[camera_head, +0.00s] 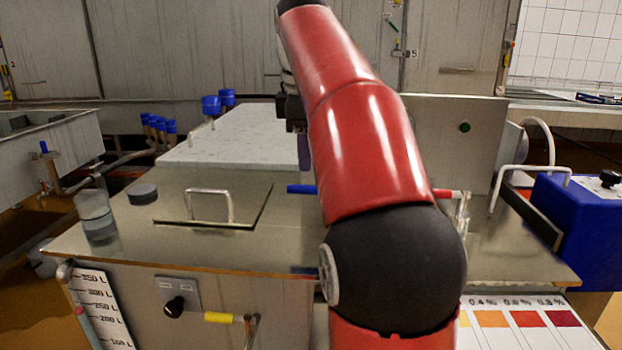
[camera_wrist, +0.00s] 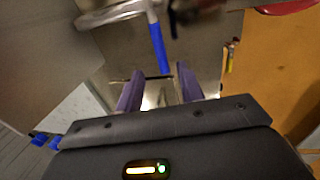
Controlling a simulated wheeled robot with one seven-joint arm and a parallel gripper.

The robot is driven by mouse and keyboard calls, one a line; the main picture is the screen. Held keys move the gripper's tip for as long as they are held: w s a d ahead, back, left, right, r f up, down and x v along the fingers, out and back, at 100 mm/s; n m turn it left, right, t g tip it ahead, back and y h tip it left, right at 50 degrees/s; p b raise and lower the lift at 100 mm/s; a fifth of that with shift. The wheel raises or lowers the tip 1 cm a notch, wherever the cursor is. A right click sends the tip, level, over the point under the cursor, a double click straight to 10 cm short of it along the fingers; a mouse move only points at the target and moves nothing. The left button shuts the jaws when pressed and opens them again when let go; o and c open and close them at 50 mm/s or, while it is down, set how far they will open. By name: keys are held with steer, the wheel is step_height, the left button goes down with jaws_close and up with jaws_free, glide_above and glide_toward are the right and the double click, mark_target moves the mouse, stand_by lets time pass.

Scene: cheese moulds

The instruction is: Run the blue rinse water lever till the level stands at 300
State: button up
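The blue lever (camera_head: 300,189) lies level over the steel top, its right part hidden behind my arm in the head view. In the wrist view the blue lever (camera_wrist: 157,44) points down toward the gap between my fingers. My gripper (camera_wrist: 159,72) is open with two purple fingers apart, and nothing shows held. In the head view one purple finger of my gripper (camera_head: 304,152) shows just above the blue lever. The level scale (camera_head: 99,308) at the front left reads in litres; a small pink-red marker (camera_head: 80,310) sits at its left edge near the 250 mark.
A red-ended lever (camera_head: 447,194) is right of my arm. A yellow handle (camera_head: 219,317) and black knob (camera_head: 174,306) are on the front panel. A hatch handle (camera_head: 210,205), clear beaker (camera_head: 97,215) and black puck (camera_head: 142,193) are on the top. A blue box (camera_head: 575,225) stands right.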

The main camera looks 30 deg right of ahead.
mark_target(307, 186)
steer(key=f, duration=0.2)
steer(key=f+b, duration=0.1)
steer(key=f, duration=0.1)
steer(key=w+f, duration=0.1)
steer(key=f, duration=0.1)
steer(key=shift+d+f+b, duration=0.25)
steer(key=shift+d+b, duration=0.05)
steer(key=shift+b, duration=0.1)
jaws_close()
